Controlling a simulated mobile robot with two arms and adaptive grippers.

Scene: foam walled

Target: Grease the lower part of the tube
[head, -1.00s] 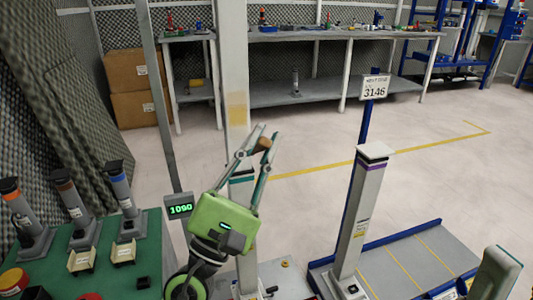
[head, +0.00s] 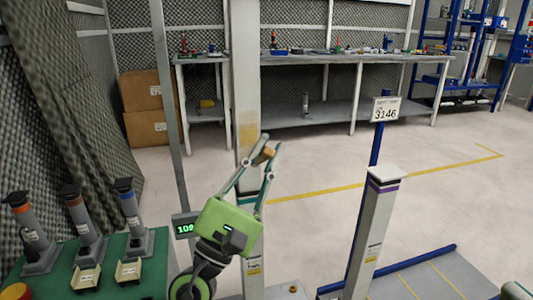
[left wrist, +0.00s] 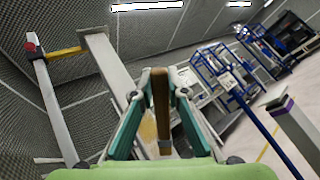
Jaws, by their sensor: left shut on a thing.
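My left gripper (head: 262,152) is raised in the middle of the head view. Its fingers are shut on a thin brown brush-like stick (head: 264,155). The left wrist view shows the stick (left wrist: 161,105) upright between the fingers, with a paler part low down; I cannot tell its tip. A grey tube with a teal band (head: 254,262) stands behind this gripper, which partly hides it. Another grey tube with a purple band (head: 373,225) stands upright at right, apart from the gripper; its foot is out of frame. My right gripper is not in view.
A green table (head: 60,275) at left holds several grey devices with coloured rings (head: 133,217) and small cream trays (head: 128,270). A display (head: 184,227) stands beside the gripper. A tall white pillar (head: 243,80) and a bench (head: 310,112) are behind. The middle floor is clear.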

